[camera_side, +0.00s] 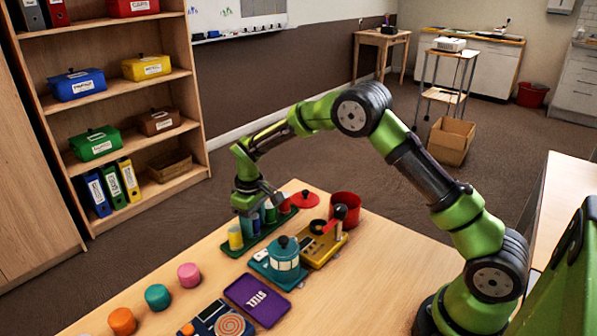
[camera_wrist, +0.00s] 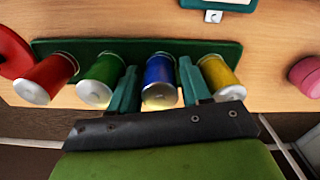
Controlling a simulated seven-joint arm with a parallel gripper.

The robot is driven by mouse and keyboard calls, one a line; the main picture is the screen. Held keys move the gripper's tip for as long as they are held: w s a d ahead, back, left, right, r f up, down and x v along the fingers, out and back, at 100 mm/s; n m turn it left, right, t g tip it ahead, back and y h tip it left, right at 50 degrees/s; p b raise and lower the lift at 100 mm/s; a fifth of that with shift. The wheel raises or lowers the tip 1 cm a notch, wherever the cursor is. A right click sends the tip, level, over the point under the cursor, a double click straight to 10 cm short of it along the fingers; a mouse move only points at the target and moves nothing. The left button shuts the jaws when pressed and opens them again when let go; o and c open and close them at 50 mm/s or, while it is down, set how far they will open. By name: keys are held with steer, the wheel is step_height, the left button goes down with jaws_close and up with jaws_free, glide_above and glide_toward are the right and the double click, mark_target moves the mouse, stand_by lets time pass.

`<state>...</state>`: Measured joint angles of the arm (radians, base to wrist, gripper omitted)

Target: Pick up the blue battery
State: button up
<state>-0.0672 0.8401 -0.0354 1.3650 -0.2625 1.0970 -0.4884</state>
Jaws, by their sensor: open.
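The blue battery (camera_wrist: 160,76) stands on a green tray (camera_wrist: 225,50) in the wrist view, in a row between a green battery (camera_wrist: 102,78) and a yellow battery (camera_wrist: 218,75). A red battery (camera_wrist: 47,78) is at the row's left end. My gripper (camera_wrist: 157,82) is open, with one teal finger on each side of the blue battery. I cannot tell whether either finger touches it. In the side view my gripper (camera_side: 257,208) is down at the row, beside the yellow battery (camera_side: 235,238), and largely hides the blue one.
A teal lantern-like object (camera_side: 284,258), a yellow device with a lever (camera_side: 323,243) and a red pot (camera_side: 345,208) stand close to the tray. A purple tray (camera_side: 257,300) and several coloured round pieces (camera_side: 157,296) lie nearer. The table's right part is clear.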

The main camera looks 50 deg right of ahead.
jaws_close()
steer(key=shift+r, duration=5.05)
